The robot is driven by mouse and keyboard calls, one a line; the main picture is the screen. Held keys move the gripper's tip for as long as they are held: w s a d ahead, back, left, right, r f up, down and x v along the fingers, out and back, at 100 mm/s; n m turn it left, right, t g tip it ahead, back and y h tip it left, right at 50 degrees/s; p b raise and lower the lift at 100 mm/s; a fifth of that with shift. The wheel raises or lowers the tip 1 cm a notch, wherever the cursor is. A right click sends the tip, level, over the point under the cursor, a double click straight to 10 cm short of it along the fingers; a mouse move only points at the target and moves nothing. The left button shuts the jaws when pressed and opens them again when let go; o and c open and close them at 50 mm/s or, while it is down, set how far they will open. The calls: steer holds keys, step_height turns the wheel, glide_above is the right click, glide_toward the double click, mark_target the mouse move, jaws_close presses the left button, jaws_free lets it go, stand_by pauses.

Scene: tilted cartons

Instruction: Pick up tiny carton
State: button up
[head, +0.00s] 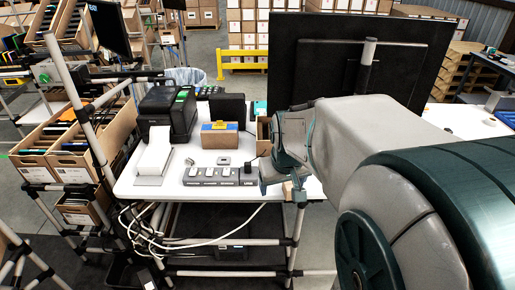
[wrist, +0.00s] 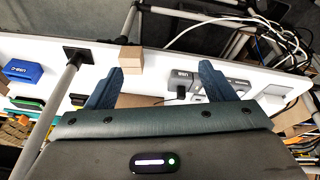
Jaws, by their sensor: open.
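The tiny carton (wrist: 130,57) is a small plain brown box standing on the white table near its edge in the wrist view. In the head view a small brown piece of it (head: 288,190) shows at the table's front edge, mostly hidden behind my gripper (head: 280,180). My gripper (wrist: 161,68) is open, with its two dark blue fingers apart and nothing held. In the wrist view the carton is just beyond the left fingertip, not centred between the fingers. I cannot tell how high the fingers are above it.
A grey power strip (head: 222,176) lies on the table (head: 200,158) left of my gripper. A larger carton (head: 219,137), a label printer (head: 167,113) and a monitor (head: 350,55) stand farther back. A pole (wrist: 64,90) rises close to the tiny carton.

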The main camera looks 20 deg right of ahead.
steer(key=m+t+b, duration=0.1)
glide_toward(292, 186)
steer(key=x, duration=0.3)
steer(key=d+b+x, duration=0.1)
steer(key=x, duration=0.2)
steer(key=shift+w+d+f, duration=0.1)
steer(key=shift+w, duration=0.1)
steer(key=shift+a+x, duration=0.2)
steer(key=shift+x, duration=2.4)
steer(key=shift+w+a, duration=0.1)
steer(key=c, duration=1.2)
